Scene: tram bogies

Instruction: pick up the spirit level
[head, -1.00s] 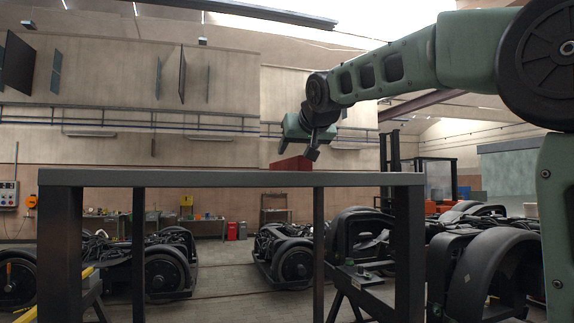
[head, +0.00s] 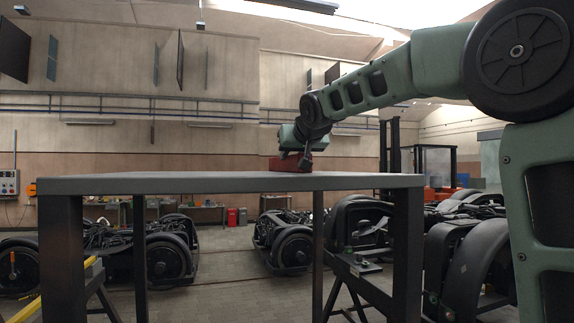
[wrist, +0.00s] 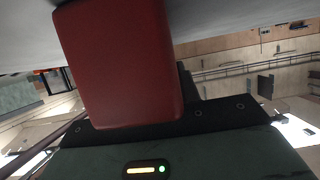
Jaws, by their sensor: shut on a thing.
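The red bar with rounded edges (head: 290,165), which I take to be the spirit level, is at the far side of the dark tabletop, right of its middle. It fills the upper left of the wrist view (wrist: 118,62), very near the camera; no vial or markings can be made out. My gripper (head: 304,162) reaches down to it from above and is shut on it. The fingertips are mostly hidden in the wrist view. In the head view the bar appears to be at tabletop height; I cannot tell whether it touches the surface.
The dark table (head: 150,184) is otherwise bare and stands across the front on square legs. Behind it are wheeled bogies (head: 285,240), a red bin (head: 242,216) and a forklift (head: 437,170). Dark panels hang high at the back left.

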